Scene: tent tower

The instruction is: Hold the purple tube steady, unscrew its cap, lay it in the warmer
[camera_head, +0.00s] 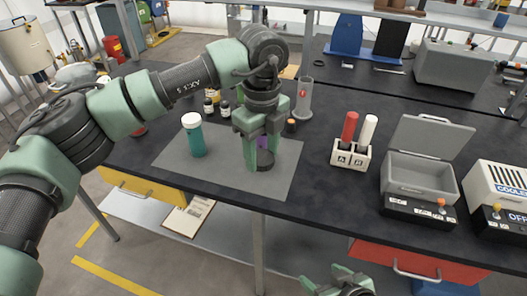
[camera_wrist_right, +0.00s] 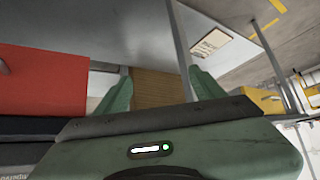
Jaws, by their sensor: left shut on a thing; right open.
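The purple tube (camera_head: 262,143) stands on the grey mat (camera_head: 215,169), mostly hidden by my left gripper (camera_head: 262,158). That gripper comes down from above and is shut on the tube. A dark round piece (camera_head: 265,167) shows between its fingertips; I cannot tell whether it is a base or the cap. A grey box with its lid raised (camera_head: 420,174) stands to the right; its front panel lettering is too small to read surely, so I cannot confirm it as the warmer. My right gripper (camera_head: 338,280) is open and empty below the table's front edge, also in the right wrist view (camera_wrist_right: 162,88).
A teal bottle with a white lid (camera_head: 194,136) stands left of the left gripper. Small bottles and a clear cylinder (camera_head: 304,98) stand behind. A rack (camera_head: 350,155) holds a red and a white tube. A white cooling box (camera_head: 500,190) is far right.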

